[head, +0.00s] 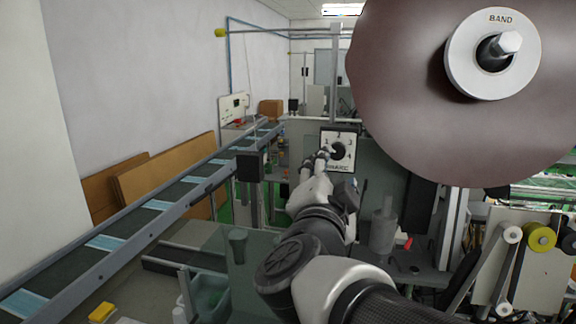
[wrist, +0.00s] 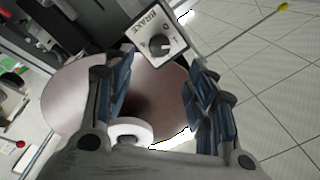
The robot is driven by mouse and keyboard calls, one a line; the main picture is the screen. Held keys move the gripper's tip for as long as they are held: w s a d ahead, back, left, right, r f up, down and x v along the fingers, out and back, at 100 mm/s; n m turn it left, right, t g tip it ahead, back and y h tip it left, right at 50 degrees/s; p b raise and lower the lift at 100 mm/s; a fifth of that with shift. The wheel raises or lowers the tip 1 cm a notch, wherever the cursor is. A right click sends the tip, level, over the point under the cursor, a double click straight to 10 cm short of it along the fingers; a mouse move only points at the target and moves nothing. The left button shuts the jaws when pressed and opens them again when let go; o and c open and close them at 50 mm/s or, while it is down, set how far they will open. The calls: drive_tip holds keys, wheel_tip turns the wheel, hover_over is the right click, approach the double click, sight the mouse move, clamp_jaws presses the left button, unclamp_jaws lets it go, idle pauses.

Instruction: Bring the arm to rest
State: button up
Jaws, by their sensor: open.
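My gripper (head: 318,162) is at the end of my outstretched arm, in front of a white dial panel (head: 349,136) with numbers and a black knob. In the wrist view my gripper (wrist: 152,85) has its two blue-padded fingers wide apart with nothing held between them. Beyond the fingertips is a white panel marked BRAKE (wrist: 150,22) with a black knob (wrist: 158,42). The knob looks apart from the fingers. In the head view my gripper overlaps the dial panel, and I cannot tell whether they touch.
A large brown roll with a white BAND hub (head: 460,60) fills the upper right; the roll (wrist: 75,95) lies behind the fingers in the wrist view. A conveyor (head: 150,222) with blue masks runs along the left. Yellow and white reels (head: 540,237) stand at the right.

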drive_tip(key=shift+s, duration=0.4)
drive_tip(key=shift+a, duration=0.1)
drive_tip(key=s+a+f+n+g+y+b, duration=0.25)
drive_tip(key=f+n+y, duration=0.2)
drive_tip(key=f, duration=0.25)
drive_tip(key=s+a+f+n+g+y+b, duration=0.1)
drive_tip(key=s+a+f+n+y+b, duration=0.1)
drive_tip(key=s+a+f+n+y, duration=0.3)
drive_tip(key=s+d+f+n+g+h+b, duration=0.2)
drive_tip(key=s+d+f+g, duration=0.2)
drive_tip(key=s+f, duration=0.4)
drive_tip(key=s+d+f+n+g+h+b, duration=0.2)
drive_tip(key=s+d+f+g, duration=0.3)
drive_tip(key=f, duration=0.7)
drive_tip(key=s+d, duration=0.2)
drive_tip(key=s, duration=0.2)
drive_tip(key=shift+s+f, duration=0.15)
drive_tip(key=shift+f, duration=0.25)
drive_tip(key=shift+d, duration=0.1)
